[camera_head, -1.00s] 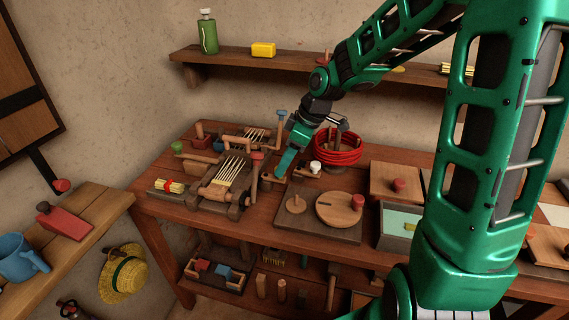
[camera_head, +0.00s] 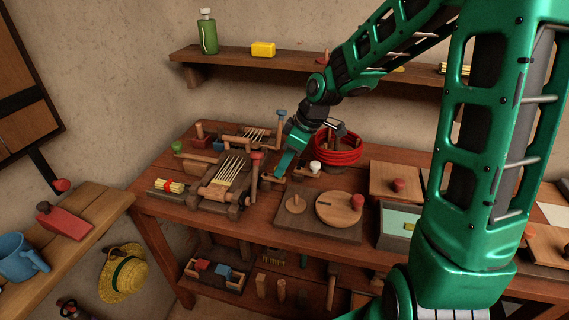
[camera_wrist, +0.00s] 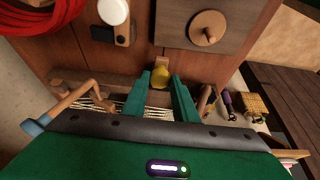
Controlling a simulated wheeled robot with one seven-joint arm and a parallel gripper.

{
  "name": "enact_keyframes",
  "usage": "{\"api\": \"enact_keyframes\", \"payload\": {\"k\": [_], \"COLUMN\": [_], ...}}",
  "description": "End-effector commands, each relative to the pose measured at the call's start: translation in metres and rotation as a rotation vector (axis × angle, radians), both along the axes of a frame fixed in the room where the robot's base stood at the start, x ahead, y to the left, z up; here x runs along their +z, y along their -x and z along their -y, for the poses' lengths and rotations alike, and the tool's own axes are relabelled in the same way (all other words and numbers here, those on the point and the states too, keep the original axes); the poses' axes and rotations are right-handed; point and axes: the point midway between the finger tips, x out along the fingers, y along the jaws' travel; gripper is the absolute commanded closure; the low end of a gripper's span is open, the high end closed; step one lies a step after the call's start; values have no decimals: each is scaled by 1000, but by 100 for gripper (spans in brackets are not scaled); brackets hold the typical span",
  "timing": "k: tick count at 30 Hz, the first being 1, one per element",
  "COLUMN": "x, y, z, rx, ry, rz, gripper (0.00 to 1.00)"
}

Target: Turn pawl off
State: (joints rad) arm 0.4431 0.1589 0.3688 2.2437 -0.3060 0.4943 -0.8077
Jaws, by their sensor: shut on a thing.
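My gripper (camera_head: 280,171) reaches down at the right side of a wooden frame with pale strands (camera_head: 228,172) on the table. In the wrist view, my two green fingers (camera_wrist: 161,80) are shut on a small yellow piece (camera_wrist: 160,75), which seems to be the pawl. A wooden block (camera_wrist: 161,62) sits just beyond it. In the head view, my fingers mostly hide the pawl. A wooden peg with a red top (camera_head: 257,156) stands just left of my fingers.
A red rope coil (camera_head: 338,150) stands behind and right of my gripper. A small white-topped thing (camera_head: 315,167) is close on the right. A board with a round wooden disc (camera_head: 340,208) lies in front right. A blue-topped post (camera_head: 281,114) rises behind.

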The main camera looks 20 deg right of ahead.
Motion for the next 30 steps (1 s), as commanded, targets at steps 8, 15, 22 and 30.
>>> {"api": "enact_keyframes", "payload": {"k": [8,15,22,30], "x": [0,0,0,0], "y": [7,14,18,20], "z": [-8,-18,-27,-35], "rx": [-164,-369,-549,-693], "ry": [2,1,0,-1], "rz": [2,4,3,3], "gripper": [97,97,97,97]}}
